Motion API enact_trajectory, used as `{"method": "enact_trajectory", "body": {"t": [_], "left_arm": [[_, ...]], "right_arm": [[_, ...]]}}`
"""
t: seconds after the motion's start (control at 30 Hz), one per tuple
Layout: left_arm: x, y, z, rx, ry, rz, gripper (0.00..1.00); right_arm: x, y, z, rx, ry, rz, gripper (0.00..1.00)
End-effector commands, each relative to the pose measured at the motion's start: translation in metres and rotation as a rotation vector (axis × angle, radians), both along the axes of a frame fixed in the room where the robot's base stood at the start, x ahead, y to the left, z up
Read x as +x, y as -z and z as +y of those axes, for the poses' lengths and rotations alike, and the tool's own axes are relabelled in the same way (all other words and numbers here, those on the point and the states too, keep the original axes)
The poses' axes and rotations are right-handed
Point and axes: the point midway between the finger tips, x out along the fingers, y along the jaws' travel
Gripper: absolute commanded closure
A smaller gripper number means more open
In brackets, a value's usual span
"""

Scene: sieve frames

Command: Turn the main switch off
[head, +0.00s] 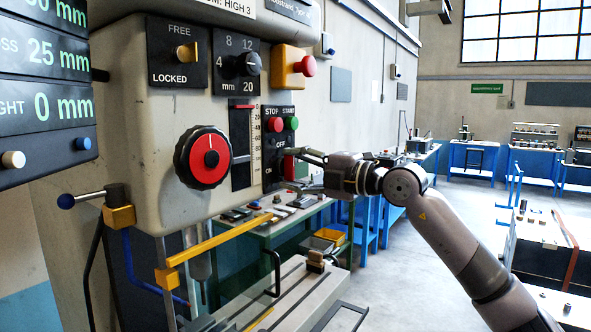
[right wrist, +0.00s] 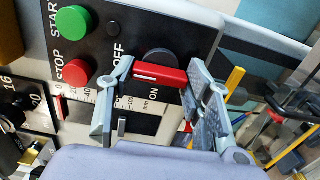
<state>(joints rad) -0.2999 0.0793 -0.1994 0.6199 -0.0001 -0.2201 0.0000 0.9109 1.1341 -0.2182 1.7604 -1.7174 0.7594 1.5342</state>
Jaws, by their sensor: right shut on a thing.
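The main switch (right wrist: 158,57) is a dark round knob with a red handle, set on a black panel with OFF and ON printed beside it. Its red handle also shows in the head view (head: 288,166), partly hidden by my fingers. My right gripper (right wrist: 160,68) has one finger at each end of the red handle and is shut on it. In the head view my right gripper (head: 294,168) reaches the panel from the right. I cannot tell exactly which mark the handle points to. My left gripper is not in view.
A red STOP button (right wrist: 76,72) and a green START button (right wrist: 73,22) sit close beside the switch. The depth scale (head: 243,145), a red-and-black dial (head: 203,158) and a yellow bar (head: 215,241) are on the machine. Open floor (head: 430,235) lies to the right.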

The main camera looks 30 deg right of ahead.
Motion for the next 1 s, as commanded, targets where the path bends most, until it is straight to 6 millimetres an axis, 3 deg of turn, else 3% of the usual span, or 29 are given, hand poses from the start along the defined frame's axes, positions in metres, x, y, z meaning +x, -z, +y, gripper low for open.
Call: {"method": "enact_trajectory", "body": {"t": [0.53, 0.57, 0.87, 1.0], "left_arm": [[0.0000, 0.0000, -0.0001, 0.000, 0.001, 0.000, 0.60], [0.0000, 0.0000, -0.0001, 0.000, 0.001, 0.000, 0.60], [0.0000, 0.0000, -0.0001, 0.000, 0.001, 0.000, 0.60], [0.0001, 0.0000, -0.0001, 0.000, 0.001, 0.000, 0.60]], "right_arm": [[0.0002, 0.0004, -0.0003, 0.025, 0.001, 0.012, 0.81], [0.0002, 0.0003, -0.0003, 0.025, 0.001, 0.012, 0.53], [0.0001, 0.0002, -0.0001, 0.025, 0.000, 0.010, 0.33], [0.0001, 0.0002, 0.0000, 0.024, 0.000, 0.010, 0.33]]}}
